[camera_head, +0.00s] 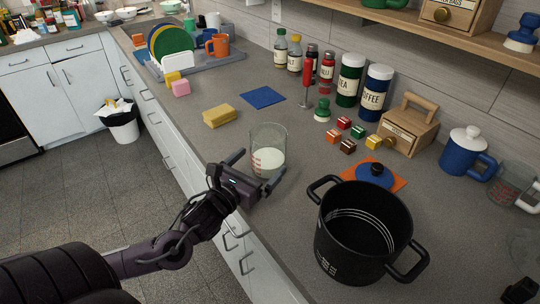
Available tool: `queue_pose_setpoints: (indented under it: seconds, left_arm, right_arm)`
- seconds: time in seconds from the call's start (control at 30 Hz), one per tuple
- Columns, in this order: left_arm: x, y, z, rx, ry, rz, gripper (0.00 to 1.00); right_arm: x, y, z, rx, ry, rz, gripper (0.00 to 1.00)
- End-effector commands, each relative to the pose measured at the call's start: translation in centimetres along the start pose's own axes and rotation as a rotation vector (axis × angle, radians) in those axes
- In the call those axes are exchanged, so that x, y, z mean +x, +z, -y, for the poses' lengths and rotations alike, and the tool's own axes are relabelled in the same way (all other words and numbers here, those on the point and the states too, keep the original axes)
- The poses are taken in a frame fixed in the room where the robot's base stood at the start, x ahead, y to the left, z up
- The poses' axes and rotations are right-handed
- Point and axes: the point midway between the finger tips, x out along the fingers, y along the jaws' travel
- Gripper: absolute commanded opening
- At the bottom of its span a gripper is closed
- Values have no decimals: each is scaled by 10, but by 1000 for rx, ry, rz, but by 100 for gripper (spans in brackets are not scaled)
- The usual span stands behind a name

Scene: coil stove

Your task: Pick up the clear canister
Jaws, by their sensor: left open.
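A clear canister (268,138) stands upright on the grey counter, with something white in its lower part and reddish marks on its side. My left gripper (261,162) is open at the near side of the canister. One finger points to the canister's left and the other to its lower right. The canister's base is partly hidden by the gripper, and I cannot tell whether the fingers touch it.
A black pot (362,232) stands close to the right of my left gripper. A blue lid (376,176) lies on an orange mat behind it. A yellow sponge (219,116) lies left of the canister. Small colored blocks (348,146) and tall jars (350,80) stand behind.

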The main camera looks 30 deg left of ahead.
Motion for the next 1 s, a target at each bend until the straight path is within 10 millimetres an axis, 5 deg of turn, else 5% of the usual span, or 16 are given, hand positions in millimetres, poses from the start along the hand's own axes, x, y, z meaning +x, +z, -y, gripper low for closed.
queue_pose_setpoints:
  seconds: [0.17, 0.53, 0.87, 1.0]
  left_arm:
    - [9, 1, -2, 0, 1, 0, 100]
    - [50, 0, -7, -1, 3, 1, 100]
    - [55, -2, -6, 1, 0, -2, 100]
    - [55, -2, -6, 1, 1, -2, 84]
  right_arm:
    - [-2, 12, 2, -1, -3, 19, 36]
    - [-12, -9, 0, -2, 0, -12, 36]
    - [-12, -7, 0, -2, -1, -9, 36]
    - [-12, -5, 2, -2, -2, -5, 36]
